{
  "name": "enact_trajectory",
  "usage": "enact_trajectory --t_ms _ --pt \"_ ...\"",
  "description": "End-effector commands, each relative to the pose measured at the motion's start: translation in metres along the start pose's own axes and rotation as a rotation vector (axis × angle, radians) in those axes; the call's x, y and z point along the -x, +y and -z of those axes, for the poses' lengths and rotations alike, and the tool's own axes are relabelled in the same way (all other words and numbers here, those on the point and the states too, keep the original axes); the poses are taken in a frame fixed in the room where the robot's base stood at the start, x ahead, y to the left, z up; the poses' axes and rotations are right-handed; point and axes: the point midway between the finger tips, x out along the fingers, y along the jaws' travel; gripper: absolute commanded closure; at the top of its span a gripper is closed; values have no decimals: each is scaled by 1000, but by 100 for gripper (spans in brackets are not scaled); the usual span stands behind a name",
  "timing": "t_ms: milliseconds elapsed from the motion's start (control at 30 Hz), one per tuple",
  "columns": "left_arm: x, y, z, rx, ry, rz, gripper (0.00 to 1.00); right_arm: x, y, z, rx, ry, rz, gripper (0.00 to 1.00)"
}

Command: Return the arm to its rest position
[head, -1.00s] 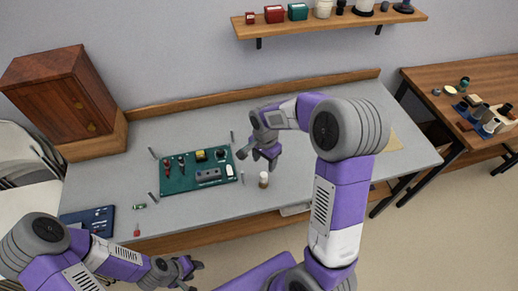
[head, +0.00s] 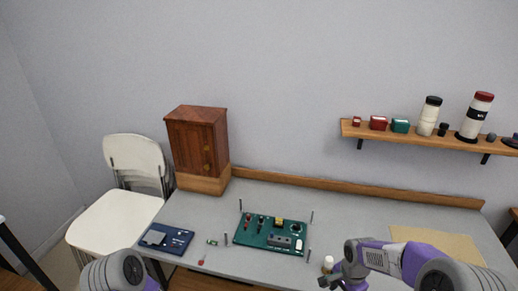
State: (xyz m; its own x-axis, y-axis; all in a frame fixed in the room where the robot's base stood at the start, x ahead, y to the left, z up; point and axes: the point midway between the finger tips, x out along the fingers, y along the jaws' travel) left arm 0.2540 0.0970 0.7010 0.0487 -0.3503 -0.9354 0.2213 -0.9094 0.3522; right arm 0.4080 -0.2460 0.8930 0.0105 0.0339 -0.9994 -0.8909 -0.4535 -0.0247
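My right arm comes in at the bottom right, bent low over the front of the grey workbench (head: 225,212). Of my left arm, only a grey and purple part shows at the bottom left; the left gripper is outside the picture.
A green circuit board (head: 270,236) lies mid-bench with thin posts around it. A blue board (head: 177,240) lies to its left. A wooden cabinet (head: 190,145) stands at the back left. A tan mat (head: 430,240) lies at the right. A wall shelf (head: 410,136) holds jars.

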Motion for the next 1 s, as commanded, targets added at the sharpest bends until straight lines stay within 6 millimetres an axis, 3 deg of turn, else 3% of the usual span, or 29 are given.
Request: enact_trajectory --t_ms 367,600,800,1000 --pt "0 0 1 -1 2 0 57 -104 8 -77 370 -139 104 42" --pt "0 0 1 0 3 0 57 -173 45 -157 670 -203 223 42" --pt "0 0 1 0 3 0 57 -193 70 -193 825 -186 279 42" --pt "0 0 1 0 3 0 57 -196 74 -198 860 -173 291 42"
